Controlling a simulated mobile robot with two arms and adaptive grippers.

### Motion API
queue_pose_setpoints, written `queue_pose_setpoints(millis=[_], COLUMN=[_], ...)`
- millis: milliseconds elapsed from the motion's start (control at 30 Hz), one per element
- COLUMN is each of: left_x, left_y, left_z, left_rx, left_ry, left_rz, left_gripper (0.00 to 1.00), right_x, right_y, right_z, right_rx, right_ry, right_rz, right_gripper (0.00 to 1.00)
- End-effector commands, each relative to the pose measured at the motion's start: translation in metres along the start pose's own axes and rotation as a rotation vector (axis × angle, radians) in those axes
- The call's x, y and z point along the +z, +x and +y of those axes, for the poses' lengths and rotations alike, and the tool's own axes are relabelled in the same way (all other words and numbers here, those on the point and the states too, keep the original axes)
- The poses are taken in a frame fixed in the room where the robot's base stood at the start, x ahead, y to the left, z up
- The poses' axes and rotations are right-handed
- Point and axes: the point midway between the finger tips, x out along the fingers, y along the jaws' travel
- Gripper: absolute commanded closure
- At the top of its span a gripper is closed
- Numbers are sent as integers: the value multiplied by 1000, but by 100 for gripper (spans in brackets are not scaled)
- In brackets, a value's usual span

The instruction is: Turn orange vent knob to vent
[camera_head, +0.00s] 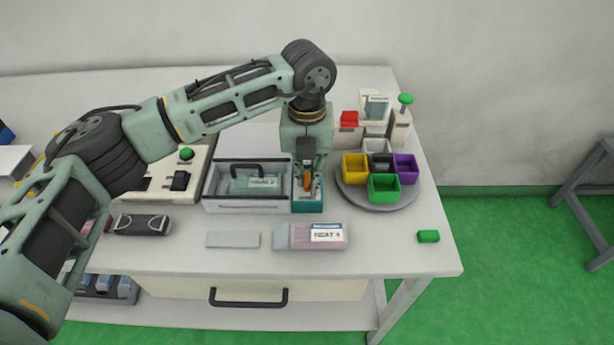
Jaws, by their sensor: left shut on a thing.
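The orange vent knob (308,180) sits on a teal-based unit (308,206) near the middle of the table. My left gripper (308,177) points down over this unit and is shut on the orange knob. The fingers hide part of the knob, and I cannot read its setting or any vent mark. My right gripper is not in view.
A clear-lidded box (245,204) stands just left of the teal unit. A round tray (379,207) with coloured bins is close on the right. A labelled pack (310,236) and a grey plate (233,239) lie in front. A green block (428,236) lies near the right edge.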

Motion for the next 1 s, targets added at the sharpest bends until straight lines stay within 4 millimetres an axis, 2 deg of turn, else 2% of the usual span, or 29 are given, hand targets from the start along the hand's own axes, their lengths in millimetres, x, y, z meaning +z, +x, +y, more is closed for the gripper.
queue_pose_setpoints(millis=[600, 633, 833, 1000], left_x=[2, 2, 1, 1], left_y=[-2, -2, -2, -1], left_z=[0, 0, 0, 0], left_rx=[-2, -2, -2, -1], left_ry=[-46, -46, -45, -43], left_rz=[-5, -6, -4, -2], left_gripper=[100, 88, 71, 70], right_x=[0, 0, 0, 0], right_y=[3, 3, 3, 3], right_z=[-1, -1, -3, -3], right_rx=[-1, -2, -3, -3], right_ry=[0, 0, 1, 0], right_rz=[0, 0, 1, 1], right_gripper=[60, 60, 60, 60])
